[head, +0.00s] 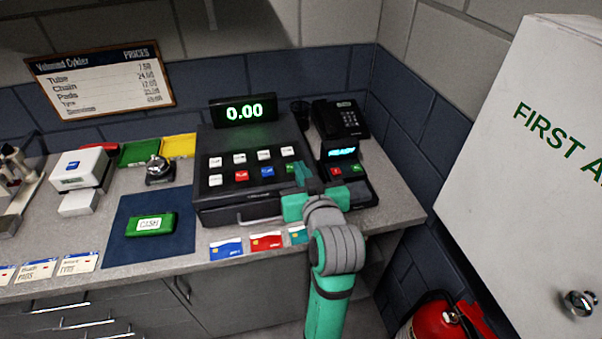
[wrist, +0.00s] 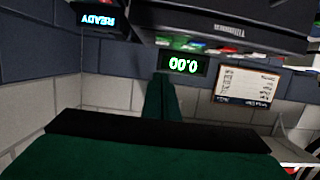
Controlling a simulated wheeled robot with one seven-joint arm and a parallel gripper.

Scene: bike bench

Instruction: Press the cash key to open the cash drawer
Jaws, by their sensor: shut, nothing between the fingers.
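The black cash register (head: 205,190) stands on the counter with its drawer front (head: 222,214) closed. Its display (head: 244,111) reads 0.00 and also shows upside down in the wrist view (wrist: 184,64). Two rows of keys sit on its sloped top: white ones behind, and white, red (head: 241,176), blue (head: 267,171) and green (head: 290,168) in front. Key labels are too small to read. My teal gripper (head: 301,173) is shut and empty at the right end of the front row, close by the green key, partly covering it. Contact cannot be told.
A card terminal (head: 343,154) showing READY stands just right of my gripper, with a phone (head: 341,120) behind. Bank cards (head: 266,241) lie along the counter's front edge. A green CASH box (head: 151,224) lies on a blue mat (head: 180,248). A first aid cabinet (head: 500,190) juts out at right.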

